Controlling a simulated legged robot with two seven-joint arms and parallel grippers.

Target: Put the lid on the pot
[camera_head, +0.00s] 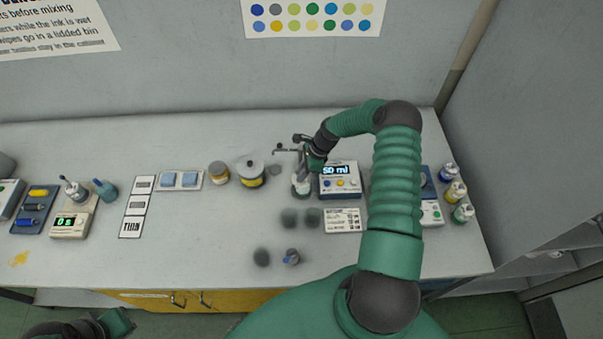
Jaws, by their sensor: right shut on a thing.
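A pot with a yellow label and a wide grey top (250,173) stands at the middle of the bench. I cannot tell whether its top is a seated lid. A small white-and-green container (301,187) stands right of it. My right gripper (299,160) is just above this container, shut on a small pale thing. The thing is mostly hidden, and I cannot tell whether it is a lid. My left gripper (116,322) shows only partly at the bottom left, below the bench's front edge. Its fingers are not clear.
A device reading 50 ml (340,181) stands just right of my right gripper. An amber jar (219,173) stands left of the pot. Several ink bottles (455,192) stand at the right end. A small grey-blue item (291,257) lies near the front.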

